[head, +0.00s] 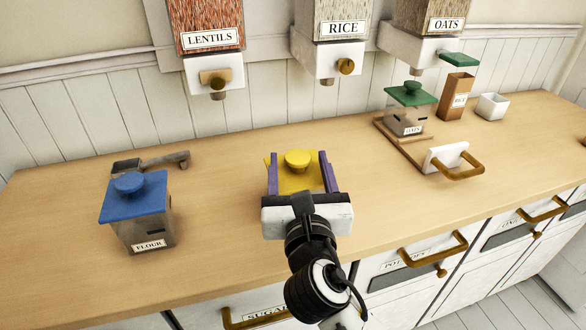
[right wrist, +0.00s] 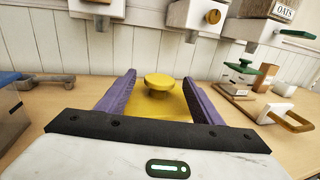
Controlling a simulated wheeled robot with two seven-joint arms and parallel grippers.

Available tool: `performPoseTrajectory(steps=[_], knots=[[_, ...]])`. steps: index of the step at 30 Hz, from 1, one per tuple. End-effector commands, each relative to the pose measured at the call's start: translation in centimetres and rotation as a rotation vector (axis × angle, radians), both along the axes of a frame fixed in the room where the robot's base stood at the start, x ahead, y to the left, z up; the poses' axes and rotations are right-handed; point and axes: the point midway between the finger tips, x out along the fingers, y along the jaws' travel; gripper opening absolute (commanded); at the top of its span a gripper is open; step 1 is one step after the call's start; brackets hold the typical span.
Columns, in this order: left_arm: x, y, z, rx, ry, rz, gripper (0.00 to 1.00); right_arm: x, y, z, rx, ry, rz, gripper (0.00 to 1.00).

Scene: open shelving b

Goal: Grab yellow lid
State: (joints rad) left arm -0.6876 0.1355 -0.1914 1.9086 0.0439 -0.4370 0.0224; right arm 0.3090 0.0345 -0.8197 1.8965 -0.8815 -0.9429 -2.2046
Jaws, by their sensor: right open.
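The yellow lid (head: 296,183) has a round knob on top and lies in the middle of the counter in the head view. It also shows in the right wrist view (right wrist: 160,100), between the purple fingers. My right gripper (head: 298,170) is open, with one finger on each side of the lid. I cannot tell whether the fingers touch the lid's edges. The gripper body hides the lid's near part and whatever is under it. My left gripper is not in view.
A flour canister (head: 147,232) with a blue lid stands left, a metal scoop (head: 150,163) behind it. An oats canister (head: 407,119) with a green lid and a white-and-gold handled piece (head: 446,157) stand right. Dispensers (head: 345,57) hang above the back.

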Motion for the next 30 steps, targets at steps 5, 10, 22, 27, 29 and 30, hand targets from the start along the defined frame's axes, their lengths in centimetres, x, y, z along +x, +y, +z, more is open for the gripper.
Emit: performPoseTrajectory(steps=[5, 10, 22, 27, 29, 30], knots=[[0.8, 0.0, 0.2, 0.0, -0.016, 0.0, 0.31, 0.2, 0.0, 0.0, 0.0, 0.001, -0.001, 0.6], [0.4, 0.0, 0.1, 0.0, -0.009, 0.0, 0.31, 0.2, 0.0, 0.0, 0.0, 0.0, -0.001, 0.45], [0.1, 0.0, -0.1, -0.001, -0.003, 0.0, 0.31, 0.2, 0.0, 0.1, 0.001, 0.0, 0.0, 0.14], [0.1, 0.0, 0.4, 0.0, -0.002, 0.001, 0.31, 0.2, 0.0, 2.1, 0.003, -0.005, 0.0, 0.14], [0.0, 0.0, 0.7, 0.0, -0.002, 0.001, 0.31, 0.2, 0.0, 3.3, 0.005, -0.006, 0.001, 0.14], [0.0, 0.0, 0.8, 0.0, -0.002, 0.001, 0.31, 0.2, 0.0, 4.2, 0.005, -0.007, 0.0, 0.14]])
